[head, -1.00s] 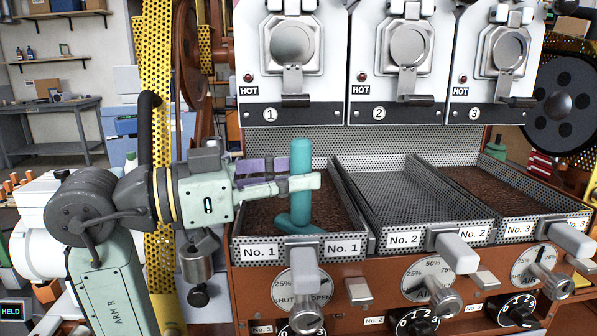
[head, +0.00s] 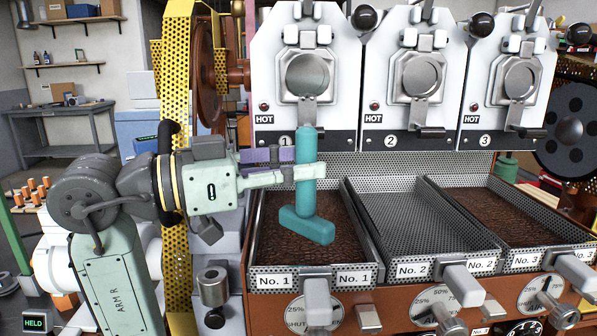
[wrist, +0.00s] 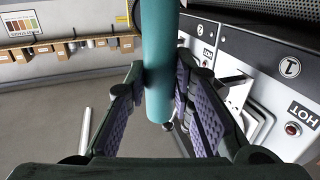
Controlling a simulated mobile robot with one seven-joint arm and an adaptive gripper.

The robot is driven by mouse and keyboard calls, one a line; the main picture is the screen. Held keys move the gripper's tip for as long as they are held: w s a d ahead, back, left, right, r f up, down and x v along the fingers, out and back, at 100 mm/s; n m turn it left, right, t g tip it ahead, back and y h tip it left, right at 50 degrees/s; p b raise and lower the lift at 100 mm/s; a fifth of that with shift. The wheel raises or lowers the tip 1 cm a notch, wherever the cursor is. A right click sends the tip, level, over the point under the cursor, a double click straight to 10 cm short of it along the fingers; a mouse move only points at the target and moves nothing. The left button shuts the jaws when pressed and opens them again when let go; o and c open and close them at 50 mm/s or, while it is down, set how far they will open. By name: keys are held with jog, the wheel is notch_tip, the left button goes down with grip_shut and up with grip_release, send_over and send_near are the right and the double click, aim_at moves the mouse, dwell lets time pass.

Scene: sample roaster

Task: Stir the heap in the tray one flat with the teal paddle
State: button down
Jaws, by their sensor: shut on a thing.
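My gripper (head: 308,173) is shut on the upright handle of the teal paddle (head: 307,226). The paddle's flat foot hangs at the lower end of the handle, over tray No. 1 (head: 341,208). The foot appears clear of the brown beans (head: 290,228) in that tray, though the exact gap is hard to judge. The beans look fairly even where they show; the paddle hides part of them. In the wrist view the teal handle (wrist: 159,70) runs between the purple-padded fingers.
Tray No. 2 (head: 415,222) is empty. Tray No. 3 (head: 500,213) holds brown beans. White roaster fronts marked HOT stand behind the trays, with hood 1 (head: 304,105) close behind the paddle. Grey handles (head: 317,300) and dials sit along the front.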

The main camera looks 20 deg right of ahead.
jog(key=shift+s+r, duration=0.1)
jog(key=shift+r, duration=0.05)
jog(key=s+a+r, duration=0.3)
jog(key=s, duration=0.6)
jog(key=shift+s+p, duration=0.2)
jog(key=shift+p, duration=0.2)
jog(key=shift+f, duration=0.1)
